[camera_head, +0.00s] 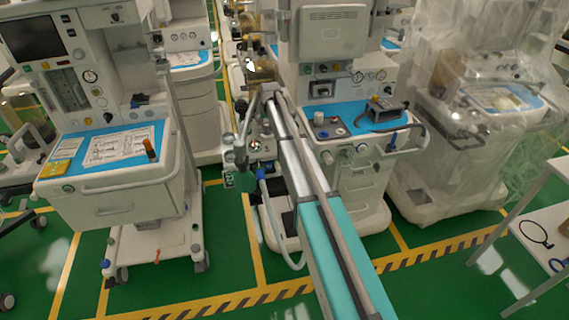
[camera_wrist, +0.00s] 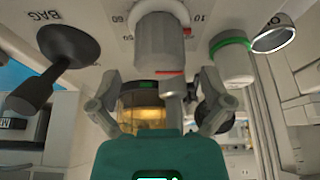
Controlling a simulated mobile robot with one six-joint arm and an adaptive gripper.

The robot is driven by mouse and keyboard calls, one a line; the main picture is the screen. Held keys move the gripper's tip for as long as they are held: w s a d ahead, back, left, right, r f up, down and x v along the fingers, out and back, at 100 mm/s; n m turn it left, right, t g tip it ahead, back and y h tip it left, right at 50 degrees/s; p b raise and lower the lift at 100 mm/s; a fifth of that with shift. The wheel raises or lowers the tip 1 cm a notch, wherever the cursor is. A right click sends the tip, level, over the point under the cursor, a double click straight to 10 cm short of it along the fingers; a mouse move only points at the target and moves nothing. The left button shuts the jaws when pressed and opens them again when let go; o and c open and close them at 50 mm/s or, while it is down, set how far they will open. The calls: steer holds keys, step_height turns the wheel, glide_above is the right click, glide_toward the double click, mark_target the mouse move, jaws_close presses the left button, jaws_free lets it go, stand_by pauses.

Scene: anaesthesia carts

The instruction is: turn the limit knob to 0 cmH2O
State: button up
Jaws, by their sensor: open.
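The limit knob (camera_wrist: 162,48) is a grey cylinder at the top middle of the wrist view, hanging from a pale panel. Scale numbers 60 and 10 show on either side of it. A red line lies on its lower edge and a small red mark sits by its right side. The pointer's exact setting cannot be read. My gripper (camera_wrist: 160,82) is open, with one finger to each side, around or just below the knob's lower end; I see no clear contact. In the head view my arm hides much of this area.
A black lever (camera_wrist: 66,50) beside the word BAG is left of the knob. A white port with a green ring (camera_wrist: 232,60) is close on the right. An amber-filled container (camera_wrist: 142,108) is behind my gripper. Another cart (camera_head: 115,190) stands left.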

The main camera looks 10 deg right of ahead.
steer(key=p+v, duration=0.4)
steer(key=v, duration=0.1)
steer(key=shift+w, duration=0.1)
steer(key=s+f+g, duration=0.1)
steer(key=s+g, duration=0.2)
steer(key=s, duration=2.7)
steer(key=shift+a+f, duration=0.15)
steer(key=shift+a, duration=0.05)
steer(key=shift+w, duration=0.1)
